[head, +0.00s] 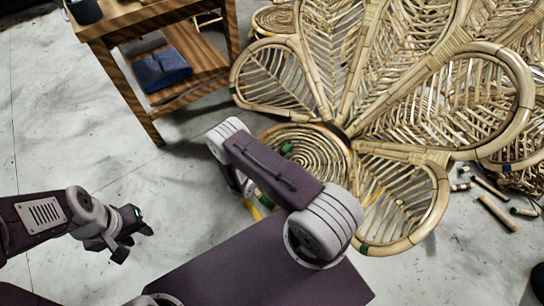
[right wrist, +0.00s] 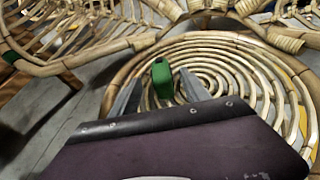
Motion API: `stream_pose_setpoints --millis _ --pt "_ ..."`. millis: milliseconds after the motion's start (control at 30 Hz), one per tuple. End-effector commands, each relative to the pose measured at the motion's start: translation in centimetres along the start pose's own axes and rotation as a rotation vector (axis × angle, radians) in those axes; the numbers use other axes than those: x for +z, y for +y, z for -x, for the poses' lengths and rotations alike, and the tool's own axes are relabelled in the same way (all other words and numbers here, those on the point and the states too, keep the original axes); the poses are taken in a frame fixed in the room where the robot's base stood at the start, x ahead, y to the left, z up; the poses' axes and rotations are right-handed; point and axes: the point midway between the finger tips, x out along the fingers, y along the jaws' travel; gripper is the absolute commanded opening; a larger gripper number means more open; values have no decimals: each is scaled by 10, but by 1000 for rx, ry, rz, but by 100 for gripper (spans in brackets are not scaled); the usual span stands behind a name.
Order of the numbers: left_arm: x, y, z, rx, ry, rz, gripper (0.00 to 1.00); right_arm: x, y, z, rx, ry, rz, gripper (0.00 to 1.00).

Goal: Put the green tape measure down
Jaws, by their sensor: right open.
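The green tape measure (right wrist: 162,78) is a small green block on the round spiral rattan seat (right wrist: 225,55). It shows between the two grey fingers of my right gripper (right wrist: 158,90), which are spread apart. I cannot tell whether a finger touches it. In the head view the green tape measure (head: 287,148) lies on the spiral seat (head: 325,143), just above my right forearm. That forearm hides most of the right gripper there. My left gripper (head: 133,240) hangs over bare floor at the lower left, apart from everything; its finger gap is unclear.
A large rattan piece with petal-shaped panels (head: 400,90) fills the upper right. A wooden table (head: 140,20) with a folded blue cloth (head: 162,70) on its lower shelf stands at the upper left. Rattan offcuts (head: 497,213) lie at the right. The floor at left is clear.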

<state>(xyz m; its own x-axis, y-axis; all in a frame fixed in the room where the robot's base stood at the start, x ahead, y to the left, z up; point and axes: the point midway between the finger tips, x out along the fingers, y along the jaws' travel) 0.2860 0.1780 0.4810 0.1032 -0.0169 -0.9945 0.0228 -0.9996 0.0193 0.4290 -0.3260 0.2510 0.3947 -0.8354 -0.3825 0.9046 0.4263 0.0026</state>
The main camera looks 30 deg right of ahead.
Motion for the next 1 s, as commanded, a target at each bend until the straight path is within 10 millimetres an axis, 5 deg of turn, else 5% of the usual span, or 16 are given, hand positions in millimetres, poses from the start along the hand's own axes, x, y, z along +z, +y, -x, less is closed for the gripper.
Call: stream_pose_setpoints --millis 233,567,767,1000 --pt "-3 1 30 0 0 0 36 4 1 61 6 0 2 54" --pt "-3 1 33 0 0 0 36 2 -1 79 -9 2 -8 54" --pt "-3 1 33 0 0 0 36 57 -32 100 -300 103 -269 54" --pt "-3 1 33 0 0 0 36 116 -85 192 -814 421 -936 54"
